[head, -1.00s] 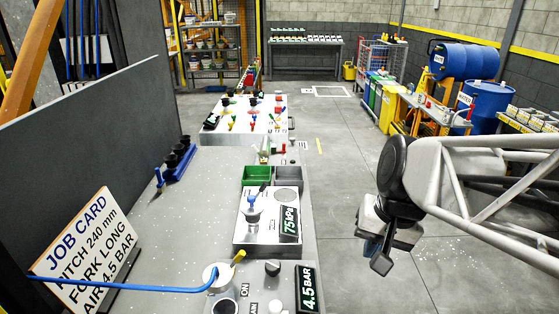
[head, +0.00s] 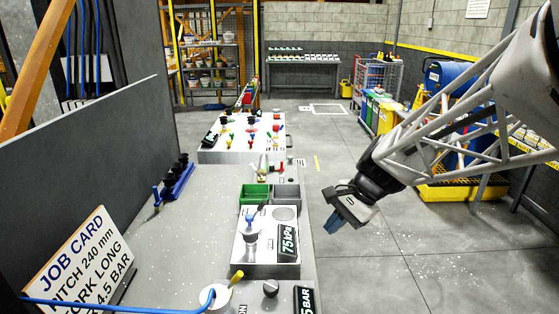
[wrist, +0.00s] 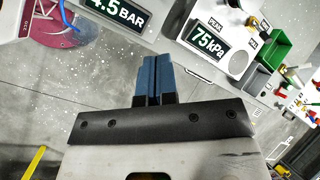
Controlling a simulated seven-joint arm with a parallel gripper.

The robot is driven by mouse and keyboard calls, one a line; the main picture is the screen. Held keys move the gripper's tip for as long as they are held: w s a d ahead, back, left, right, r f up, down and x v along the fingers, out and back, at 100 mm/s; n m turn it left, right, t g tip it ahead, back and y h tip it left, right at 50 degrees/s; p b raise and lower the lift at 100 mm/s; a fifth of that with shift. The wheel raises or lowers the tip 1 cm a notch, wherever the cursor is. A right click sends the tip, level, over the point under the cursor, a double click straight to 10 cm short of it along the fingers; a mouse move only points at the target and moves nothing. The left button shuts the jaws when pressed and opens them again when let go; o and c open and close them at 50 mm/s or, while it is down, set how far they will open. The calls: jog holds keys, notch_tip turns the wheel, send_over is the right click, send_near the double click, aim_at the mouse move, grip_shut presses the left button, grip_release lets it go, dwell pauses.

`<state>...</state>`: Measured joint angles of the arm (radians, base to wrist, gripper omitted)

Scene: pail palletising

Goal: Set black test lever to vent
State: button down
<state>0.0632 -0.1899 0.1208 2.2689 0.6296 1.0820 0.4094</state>
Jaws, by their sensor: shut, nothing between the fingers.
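A silver test box (head: 265,250) with a lit 75 kPa display (head: 287,240) stands on the grey bench. A small dark lever (head: 260,209) shows at its back edge, partly hidden behind a blue-topped fitting (head: 250,226); I cannot read its setting. In the wrist view a dark lever-like part (wrist: 252,20) shows beside the 75 kPa display (wrist: 208,38), near a PEAK label. My gripper (head: 333,224) is shut and empty, over the floor to the right of the bench and apart from the box. Its blue fingers (wrist: 157,66) are together in the wrist view.
Green and grey bins (head: 255,193) sit behind the box. A panel with several coloured levers (head: 240,148) is farther back. Floor right of the bench is clear.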

jog(key=w+f+m+t+y, duration=0.1)
jog(key=w+f+m+y, duration=0.2)
jog(key=w, duration=0.9)
jog(key=w+a+f+m+t+y, duration=0.1)
jog(key=w+f+m+y, duration=0.2)
jog(key=w+f+m, duration=0.4)
jog(key=w+m, duration=0.1)
jog(key=w, duration=0.5)
jog(key=shift+f+y, duration=0.35)
jog(key=shift+y, duration=0.05)
jog(key=shift+a, duration=0.2)
send_near(259, 210)
jog(key=f, duration=0.3)
jog(key=shift+w+a, duration=0.1)
jog(key=shift+w, duration=0.2)
jog(key=shift+w+a+r, duration=0.15)
jog(key=shift+a+r, duration=0.1)
jog(key=shift+a, duration=0.2)
jog(key=shift+w+a+r, duration=0.1)
jog(key=shift+a+r, duration=0.2)
jog(key=shift+a, duration=0.15)
jog(key=shift+w+a+r, duration=0.15)
jog(key=shift+a+r, duration=0.1)
jog(key=shift+a, duration=0.55)
